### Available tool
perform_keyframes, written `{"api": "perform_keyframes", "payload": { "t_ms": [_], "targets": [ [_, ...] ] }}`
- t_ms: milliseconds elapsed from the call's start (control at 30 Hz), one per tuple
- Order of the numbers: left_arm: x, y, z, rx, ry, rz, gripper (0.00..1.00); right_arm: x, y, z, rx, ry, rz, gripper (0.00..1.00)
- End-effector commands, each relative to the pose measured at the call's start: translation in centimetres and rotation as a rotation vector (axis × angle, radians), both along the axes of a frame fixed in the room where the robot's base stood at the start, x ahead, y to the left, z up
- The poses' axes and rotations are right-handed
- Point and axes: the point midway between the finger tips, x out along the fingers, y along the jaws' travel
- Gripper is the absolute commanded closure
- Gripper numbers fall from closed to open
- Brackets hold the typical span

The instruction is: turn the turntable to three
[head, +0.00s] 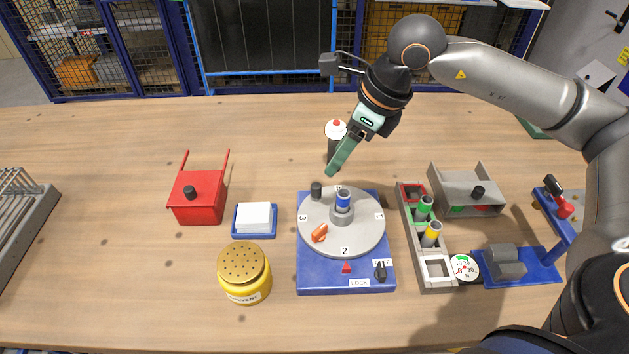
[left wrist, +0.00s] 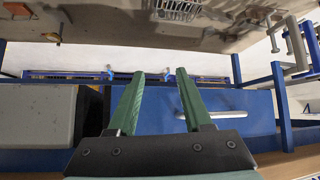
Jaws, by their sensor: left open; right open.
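The turntable (head: 362,237) is a round grey disc on a blue base (head: 318,282). Label 2 faces the front, by a red triangle mark (head: 346,268); 3 is at the left, 1 at the right, 4 at the back. A black knob (head: 316,189) stands on the disc's back-left rim. A black lever (head: 380,271) sits beside the LOCK label at the front right. My right gripper (head: 331,172) is above and behind the disc, pointing down, apart from the knob and empty. My left gripper (left wrist: 160,72) shows only in the left wrist view, open and empty.
A blue-topped cylinder (head: 342,201) and an orange piece (head: 319,233) are on the disc. A dark canister (head: 335,130) stands behind it. Left are a red box (head: 197,207), a white block (head: 254,217) and a yellow solvent pot (head: 245,273); right is a grey rack (head: 424,262).

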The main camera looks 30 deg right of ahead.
Motion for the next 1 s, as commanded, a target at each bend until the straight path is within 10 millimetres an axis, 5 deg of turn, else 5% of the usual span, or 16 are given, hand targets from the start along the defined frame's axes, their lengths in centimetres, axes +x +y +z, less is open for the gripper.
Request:
{"api": "perform_keyframes", "payload": {
  "t_ms": [500,1000],
  "targets": [
    [-0.1,0.1,0.3,0.001,0.002,0.001,0.5,2.7,2.5,-8.8,0.003,0.002,0.002,0.44],
    [-0.1,0.1,0.3,0.001,0.001,0.001,0.5,3.1,2.9,-10.1,0.003,0.002,0.002,0.48]
  ]
}}
